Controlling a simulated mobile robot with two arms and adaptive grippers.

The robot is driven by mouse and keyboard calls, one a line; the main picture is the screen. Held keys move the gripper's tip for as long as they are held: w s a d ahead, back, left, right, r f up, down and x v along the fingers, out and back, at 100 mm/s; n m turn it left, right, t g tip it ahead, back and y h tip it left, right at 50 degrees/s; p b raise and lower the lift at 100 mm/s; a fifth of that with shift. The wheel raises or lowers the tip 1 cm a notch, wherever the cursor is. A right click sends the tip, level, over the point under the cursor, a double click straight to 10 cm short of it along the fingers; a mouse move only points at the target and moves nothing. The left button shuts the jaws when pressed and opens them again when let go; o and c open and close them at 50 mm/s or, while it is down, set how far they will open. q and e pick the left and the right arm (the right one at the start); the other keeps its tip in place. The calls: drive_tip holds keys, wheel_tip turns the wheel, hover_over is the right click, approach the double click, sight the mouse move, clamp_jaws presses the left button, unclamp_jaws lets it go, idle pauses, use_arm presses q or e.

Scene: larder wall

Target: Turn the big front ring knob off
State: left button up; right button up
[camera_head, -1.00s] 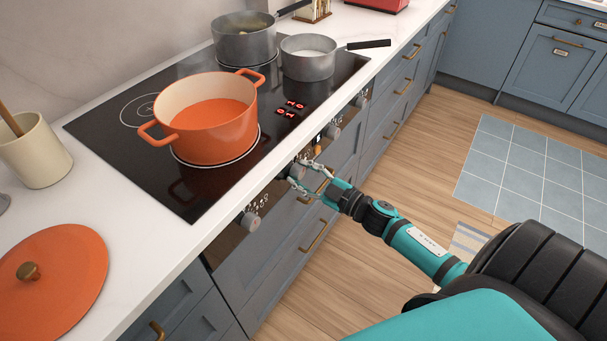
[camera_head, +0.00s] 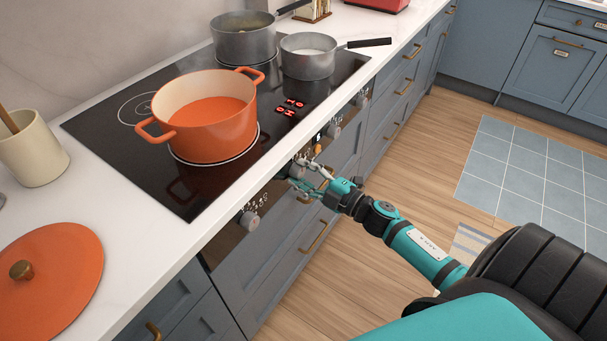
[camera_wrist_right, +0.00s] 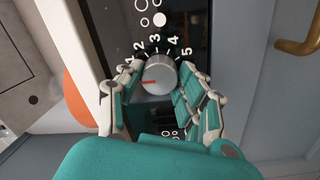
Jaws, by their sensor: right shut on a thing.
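The grey knob (camera_wrist_right: 160,75) on the dark stove front is between the two fingers of my right gripper (camera_wrist_right: 158,90) in the right wrist view. Its red pointer points left, just past the printed 1; the marks beyond are hidden by a finger. In the head view the gripper (camera_head: 305,178) is shut on this knob (camera_head: 296,170) at the front edge, near the orange pot (camera_head: 215,138). The red display (camera_head: 289,106) on the cooktop (camera_head: 120,112) is lit; its lower row appears to include an H. My left gripper is not in view.
Another knob (camera_head: 250,220) is to the left along the panel, and a further one (camera_head: 334,131) to the right. Two grey pans stand at the back: a deep one (camera_head: 245,45) and a smaller one (camera_head: 307,62). An orange lid (camera_head: 60,270) lies on the white counter.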

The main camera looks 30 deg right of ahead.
idle(0.4)
drive_tip(key=o, duration=1.1)
drive_tip(key=shift+o, duration=0.2)
drive_tip(key=shift+s, duration=0.15)
drive_tip(key=v, duration=1.1)
drive_tip(key=shift+s+d, duration=0.15)
drive_tip(key=shift+s, duration=0.2)
